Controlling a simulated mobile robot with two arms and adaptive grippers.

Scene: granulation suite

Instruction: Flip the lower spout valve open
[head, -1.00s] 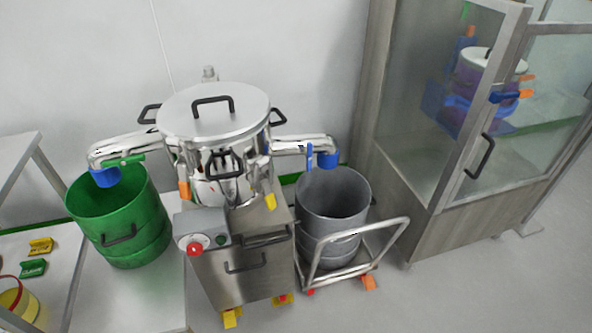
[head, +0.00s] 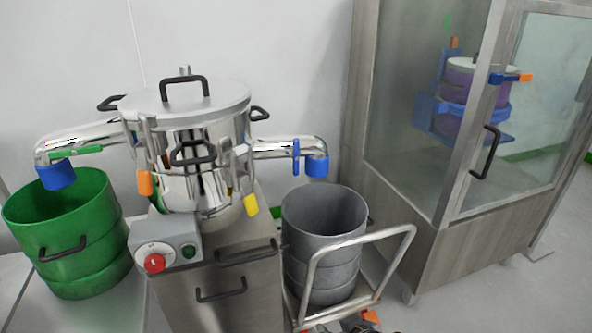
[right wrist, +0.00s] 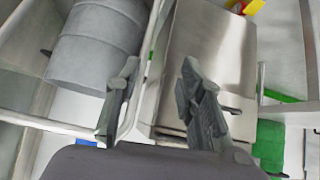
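The steel sifter (head: 190,135) stands in the middle of the head view with two chrome spouts. The left spout (head: 85,135) carries a green valve lever (head: 75,153) and a blue end collar (head: 56,175) over the green drum. The right spout (head: 270,148) carries an upright blue valve lever (head: 296,156) and a blue end collar (head: 316,166) above the grey drum. I cannot firmly tell which spout is the lower. My right gripper (right wrist: 159,70) is open, its fingers apart and empty in the right wrist view. My left gripper is out of view.
The grey drum (head: 325,225) stands on a cart with a tubular handle (head: 385,238). The green drum (head: 70,235) is at left. A control box with a red knob (head: 154,263) sits on the sifter's front. A glass-doored cabinet (head: 430,215) stands at right.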

